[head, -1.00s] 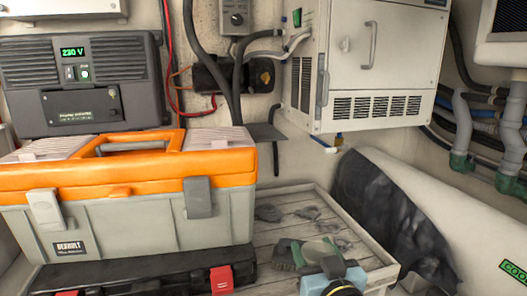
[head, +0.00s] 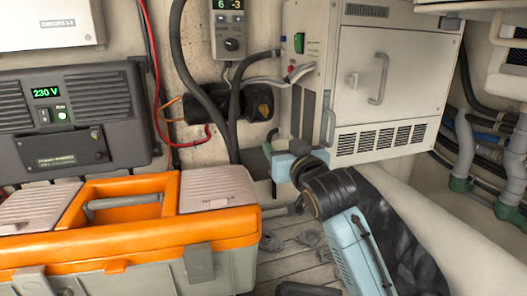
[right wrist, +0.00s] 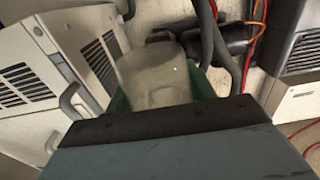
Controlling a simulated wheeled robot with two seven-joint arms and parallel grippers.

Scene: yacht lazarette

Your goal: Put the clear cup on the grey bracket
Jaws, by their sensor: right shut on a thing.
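The clear cup (right wrist: 155,78) shows in the right wrist view as a pale, translucent shape between the green fingers of my right gripper (right wrist: 158,98), which is shut on it. In the head view my right gripper (head: 280,150) is raised in front of the wall, left of the white cabinet, pointing away, so the cup is hidden there. The grey bracket (head: 253,158) is a small dark plate on the wall, partly hidden behind the gripper. I cannot tell whether the cup touches it. My left gripper is not in view.
The orange and grey toolbox (head: 130,225) stands at left. The white cabinet (head: 385,90) is close to the gripper's right. Black cables and a connector (head: 245,104) are above the bracket. A slatted wooden crate top (head: 290,262) lies below.

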